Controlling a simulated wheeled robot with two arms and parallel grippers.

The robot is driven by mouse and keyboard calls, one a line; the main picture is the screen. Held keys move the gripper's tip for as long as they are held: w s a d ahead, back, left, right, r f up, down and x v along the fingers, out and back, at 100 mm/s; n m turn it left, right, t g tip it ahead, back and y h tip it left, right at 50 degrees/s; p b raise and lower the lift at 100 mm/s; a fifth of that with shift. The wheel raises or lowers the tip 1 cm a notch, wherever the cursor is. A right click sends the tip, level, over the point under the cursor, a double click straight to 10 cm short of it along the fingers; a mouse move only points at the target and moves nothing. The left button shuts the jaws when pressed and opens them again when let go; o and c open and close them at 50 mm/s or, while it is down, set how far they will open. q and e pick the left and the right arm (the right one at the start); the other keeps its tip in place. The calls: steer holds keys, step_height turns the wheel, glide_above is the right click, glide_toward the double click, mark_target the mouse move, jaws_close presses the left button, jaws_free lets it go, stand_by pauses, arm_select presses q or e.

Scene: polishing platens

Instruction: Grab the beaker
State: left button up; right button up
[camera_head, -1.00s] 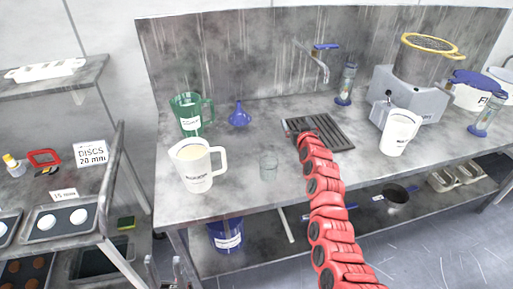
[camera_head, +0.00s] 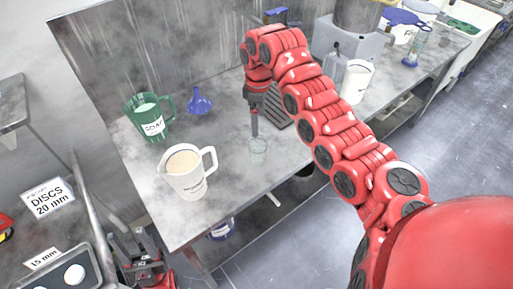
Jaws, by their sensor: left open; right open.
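The beaker (camera_head: 257,151) is a small clear glass vessel standing upright on the grey metal bench (camera_head: 222,217), near its front edge. My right gripper (camera_head: 254,132) points down just above and behind the beaker's rim; the jaws are seen edge-on, so I cannot tell whether they touch or straddle the glass. It is open and holds nothing that I can see. My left gripper (camera_head: 140,250) is open and empty, low at the bottom left, beside the bench and well away from the beaker.
A white jug (camera_head: 186,178) with cream contents stands left of the beaker. Behind are a green jug (camera_head: 148,122) and a blue funnel (camera_head: 199,104). Another white jug (camera_head: 356,82) stands beyond my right arm. A dark drain grate (camera_head: 281,117) lies partly hidden behind my arm.

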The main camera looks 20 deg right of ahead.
mark_target(257, 141)
step_height(257, 141, down, 9)
steer(key=shift+w+a+r+p, duration=0.1)
steer(key=shift+p, duration=1.05)
steer(key=shift+w+a+f+p, duration=0.1)
steer(key=shift+f+p, duration=0.25)
steer(key=shift+p, duration=0.1)
step_height(257, 141, down, 5)
steer(key=shift+r+p, duration=0.2)
steer(key=shift+p, duration=0.9)
steer(key=shift+f, duration=0.1)
steer(key=shift+w, duration=0.1)
steer(key=c, duration=1.2)
steer(key=shift+o, duration=0.2)
